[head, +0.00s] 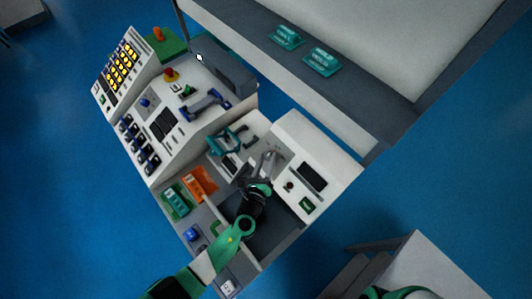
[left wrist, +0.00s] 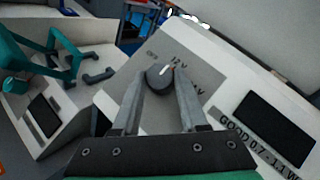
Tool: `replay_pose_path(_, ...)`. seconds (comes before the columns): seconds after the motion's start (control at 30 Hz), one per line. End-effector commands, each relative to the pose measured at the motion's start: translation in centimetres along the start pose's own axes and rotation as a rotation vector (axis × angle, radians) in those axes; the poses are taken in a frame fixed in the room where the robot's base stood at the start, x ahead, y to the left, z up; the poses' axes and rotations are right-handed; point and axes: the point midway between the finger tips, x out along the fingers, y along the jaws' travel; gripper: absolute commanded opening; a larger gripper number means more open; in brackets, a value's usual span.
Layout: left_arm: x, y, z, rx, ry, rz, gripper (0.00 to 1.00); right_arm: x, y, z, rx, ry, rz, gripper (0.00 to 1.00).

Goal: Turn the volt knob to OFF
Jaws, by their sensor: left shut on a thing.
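The volt knob (left wrist: 159,77) is a round dark knob with a white pointer line, set on a grey plate (left wrist: 205,73) of the white tester box. Its pointer leans up and slightly right in the left wrist view, near the 12V marking. A 24V marking is partly covered by a finger, and a faint marking at the knob's upper left is hard to read. My left gripper (left wrist: 162,88) is shut on the knob, one finger on each side. In the head view my left gripper (head: 270,158) reaches the box and largely hides the knob. My right gripper is out of view.
A teal holder (head: 230,139) stands close on the left. Orange (head: 199,182) and green (head: 175,202) bins sit in front. A sloped control console (head: 150,115) stands farther left.

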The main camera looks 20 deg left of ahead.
Motion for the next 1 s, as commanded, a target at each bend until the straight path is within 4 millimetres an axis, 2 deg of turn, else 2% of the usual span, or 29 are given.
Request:
replay_pose_path(0.03,0.0,-0.6,0.5,-0.030,0.001,0.027,0.00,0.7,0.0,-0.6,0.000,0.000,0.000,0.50)
replay_pose_path(0.2,0.1,-0.7,0.5,-0.143,0.006,0.144,0.00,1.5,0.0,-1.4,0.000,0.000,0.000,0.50)
replay_pose_path(0.63,0.3,-1.0,0.5,-0.430,0.021,0.437,0.00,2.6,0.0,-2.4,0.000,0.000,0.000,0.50)
replay_pose_path(0.8,0.3,-1.2,1.0,-0.530,0.032,0.548,0.00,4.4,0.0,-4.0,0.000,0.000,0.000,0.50)
replay_pose_path(1.0,0.5,-1.1,0.7,-0.631,0.036,0.649,0.00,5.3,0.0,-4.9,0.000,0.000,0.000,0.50)
